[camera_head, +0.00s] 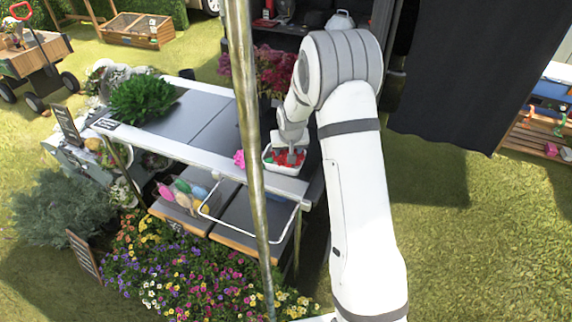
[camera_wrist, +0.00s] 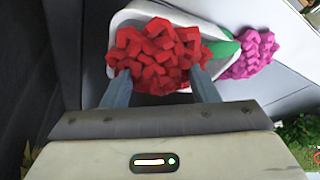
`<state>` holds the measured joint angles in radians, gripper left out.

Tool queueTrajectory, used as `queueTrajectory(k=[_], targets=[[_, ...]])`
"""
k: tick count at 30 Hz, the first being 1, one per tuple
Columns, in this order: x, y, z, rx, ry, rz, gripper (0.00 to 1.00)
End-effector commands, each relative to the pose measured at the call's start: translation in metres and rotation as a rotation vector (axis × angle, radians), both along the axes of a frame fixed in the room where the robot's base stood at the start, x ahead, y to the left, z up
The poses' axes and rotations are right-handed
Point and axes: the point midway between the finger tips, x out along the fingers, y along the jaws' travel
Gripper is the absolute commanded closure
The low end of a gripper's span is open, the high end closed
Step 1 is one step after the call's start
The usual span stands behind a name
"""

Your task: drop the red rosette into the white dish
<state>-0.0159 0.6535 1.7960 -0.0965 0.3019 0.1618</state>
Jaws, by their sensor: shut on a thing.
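The red rosette (camera_wrist: 158,55) is between my gripper's two fingers (camera_wrist: 160,88) in the wrist view, and they are shut on it. The white dish (camera_wrist: 122,20) lies right behind and under the rosette in that view. In the head view my gripper (camera_head: 290,150) points down over the white dish (camera_head: 285,170), with red (camera_head: 283,160) showing at its fingertips. Something green (camera_wrist: 226,48) is at the dish's right side in the wrist view. I cannot tell whether the rosette touches the dish; the rosette hides most of the dish's inside.
A magenta rosette (camera_wrist: 250,54) lies just right of the dish in the wrist view; it also shows in the head view (camera_head: 239,158). The grey tabletop (camera_head: 185,125) is mostly clear, with a green plant (camera_head: 142,98) at its left. A pole (camera_head: 250,130) stands before the table.

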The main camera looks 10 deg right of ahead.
Motion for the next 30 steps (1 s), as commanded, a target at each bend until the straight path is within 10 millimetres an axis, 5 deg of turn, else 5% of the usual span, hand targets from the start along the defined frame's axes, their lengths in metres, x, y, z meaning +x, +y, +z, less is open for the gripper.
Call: queueTrajectory(k=[8, 9, 18, 30], targets=[[0.0, -0.001, -0.004, 0.0, 0.0, -0.002, 0.71], [0.0, -0.001, -0.004, 0.0, 0.0, -0.002, 0.45], [0.0, -0.002, -0.004, 0.0, 0.0, -0.002, 0.21], [-0.005, -0.002, 0.009, 0.0, -0.003, -0.003, 0.21]])
